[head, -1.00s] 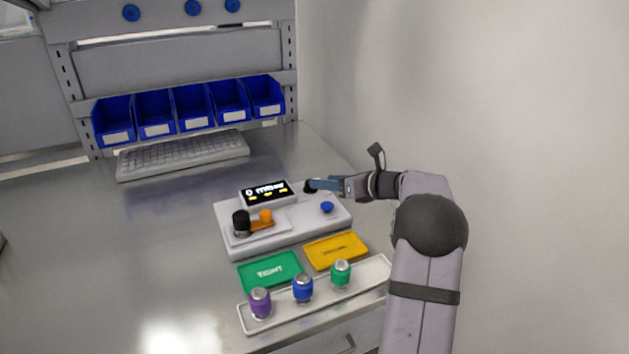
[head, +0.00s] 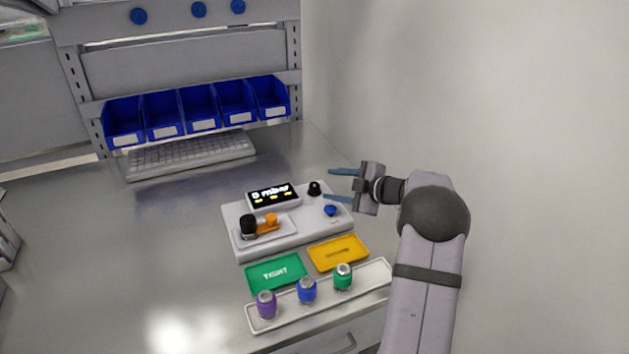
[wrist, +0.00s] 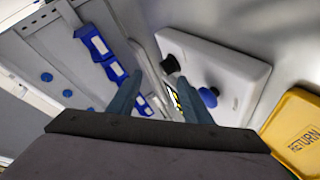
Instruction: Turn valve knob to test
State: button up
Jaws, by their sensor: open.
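The test device (head: 241,241) is a light grey box on the bench with a small black display (head: 272,195) that seems to read "0 mbar". A black knob (head: 314,188) stands at its back right, and a blue knob (head: 330,210) sits in front of it. I cannot tell from labels which is the valve knob. My gripper (head: 328,184) is open and empty, its blue fingers spread just right of the black knob. In the wrist view, the black knob (wrist: 170,64) and the blue knob (wrist: 209,96) show beyond the fingers.
A black part and an orange part (head: 271,220) are on the device's left. In front lie a green "TIGHT" tray (head: 262,283), a yellow "RETURN" tray (head: 350,257), and a white tray (head: 262,325) with purple, blue and green cylinders. A keyboard (head: 190,155) and blue bins are behind.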

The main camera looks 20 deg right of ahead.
aim_at(315, 184)
jog(key=m+p, duration=0.1)
jog(key=m, duration=0.4)
jog(key=shift+w+a+m+p, duration=0.1)
jog(key=shift+a+m+p, duration=0.05)
jog(key=shift+m+p, duration=0.25)
jog(key=m, duration=0.1)
jog(key=m+p, duration=0.1)
jog(key=m, duration=0.2)
jog(key=shift+w+a+f+m, duration=0.15)
jog(key=shift+a+f+m, duration=0.1)
jog(key=shift+f+m, duration=0.15)
jog(key=shift+w, duration=0.1)
jog(key=shift+p+x, duration=1.05)
jog(key=shift+x, duration=2.5)
jog(key=c, duration=1.1)
